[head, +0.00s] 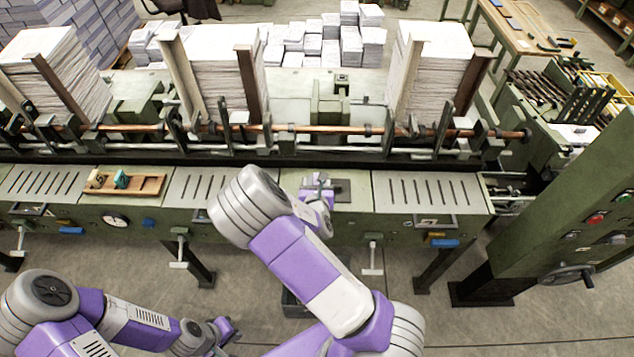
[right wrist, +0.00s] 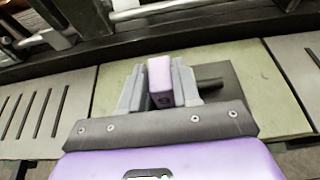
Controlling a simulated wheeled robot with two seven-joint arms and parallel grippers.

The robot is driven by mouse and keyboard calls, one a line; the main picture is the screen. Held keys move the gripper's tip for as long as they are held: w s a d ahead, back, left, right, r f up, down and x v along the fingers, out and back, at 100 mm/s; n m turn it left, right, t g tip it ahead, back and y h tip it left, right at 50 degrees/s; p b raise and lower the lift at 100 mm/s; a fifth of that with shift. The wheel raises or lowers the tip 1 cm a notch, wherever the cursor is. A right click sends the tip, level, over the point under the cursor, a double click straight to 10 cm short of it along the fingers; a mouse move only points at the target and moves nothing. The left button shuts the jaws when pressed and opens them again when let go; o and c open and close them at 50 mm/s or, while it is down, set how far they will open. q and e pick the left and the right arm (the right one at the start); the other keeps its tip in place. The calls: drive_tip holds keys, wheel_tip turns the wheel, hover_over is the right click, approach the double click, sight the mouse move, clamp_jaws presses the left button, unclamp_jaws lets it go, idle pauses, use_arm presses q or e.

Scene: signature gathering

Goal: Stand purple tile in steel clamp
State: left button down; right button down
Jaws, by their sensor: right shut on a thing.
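The purple tile (right wrist: 160,80) is upright between the two grey fingers of my right gripper (right wrist: 159,92) in the right wrist view. My right gripper is shut on it. In the head view this gripper (head: 318,186) is over the green bench, partly behind my own arm. A dark grey plate (right wrist: 228,92) with a short dark rod beside the fingers appears to be part of the steel clamp. It also shows in the head view (head: 342,190). The clamp's jaws are hidden, and I cannot tell whether the tile touches them. My left gripper (head: 226,332) is low at the left, away from the bench; its fingers are unclear.
A wooden tray (head: 150,186) with a small green piece lies on the bench at the left. Slotted plates (head: 428,190) flank the clamp's place. A long rail with rods (head: 290,128) and tall paper stacks (head: 432,75) stand behind. A green control column (head: 580,210) stands at the right.

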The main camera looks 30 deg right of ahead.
drive_tip(key=shift+f, duration=0.35)
drive_tip(key=c, duration=1.1)
unclamp_jaws()
drive_tip(key=shift+s+r, duration=0.1)
drive_tip(key=o, duration=0.3)
drive_tip(key=shift+a, duration=0.2)
